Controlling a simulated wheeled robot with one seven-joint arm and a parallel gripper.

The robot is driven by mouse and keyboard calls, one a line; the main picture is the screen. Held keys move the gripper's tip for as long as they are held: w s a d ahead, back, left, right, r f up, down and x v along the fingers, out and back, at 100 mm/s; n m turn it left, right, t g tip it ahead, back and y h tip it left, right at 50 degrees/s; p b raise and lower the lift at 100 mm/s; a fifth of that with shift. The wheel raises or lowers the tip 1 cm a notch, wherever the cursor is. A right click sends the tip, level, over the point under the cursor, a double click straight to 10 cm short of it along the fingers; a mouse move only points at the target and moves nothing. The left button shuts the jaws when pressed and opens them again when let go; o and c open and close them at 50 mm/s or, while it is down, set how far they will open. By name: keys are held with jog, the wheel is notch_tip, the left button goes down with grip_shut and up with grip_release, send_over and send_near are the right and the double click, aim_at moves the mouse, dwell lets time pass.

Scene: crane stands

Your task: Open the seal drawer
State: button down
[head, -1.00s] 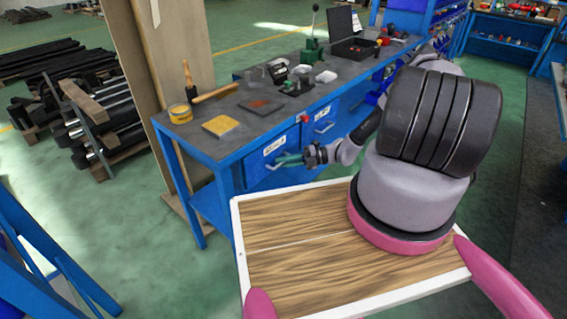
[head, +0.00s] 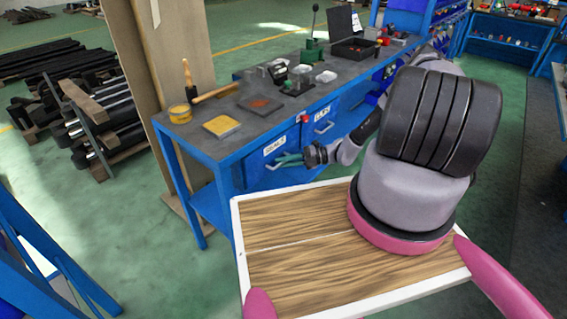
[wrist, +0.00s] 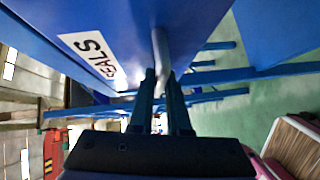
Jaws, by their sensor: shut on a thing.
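The seal drawer (head: 256,173) is the blue drawer under the near end of the workbench, with a white label on its front. In the wrist view its label (wrist: 87,55) reads SEALS, and a pale bar handle (wrist: 161,55) runs down between my fingers. My gripper (head: 283,161) is at the drawer's front, and its dark fingers (wrist: 161,88) are shut on the handle. In the head view the fingers partly cover the handle. I cannot tell from these views whether the drawer front stands out from the bench.
A second labelled drawer (head: 323,122) is to the right. My wooden-topped base is in front of the bench.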

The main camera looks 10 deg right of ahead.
jog(key=shift+d, duration=0.1)
jog(key=s+d, duration=0.7)
jog(key=s, duration=0.3)
jog(key=s+d, duration=0.7)
jog(key=s, duration=0.2)
jog(key=shift+s, duration=0.35)
jog(key=shift+d, duration=0.1)
jog(key=c, duration=0.9)
grip_release()
jog(key=d, duration=0.3)
jog(key=s+d+r, duration=0.1)
jog(key=d, duration=0.6)
jog(key=shift+s+d+r, duration=0.25)
jog(key=shift+d, duration=0.05)
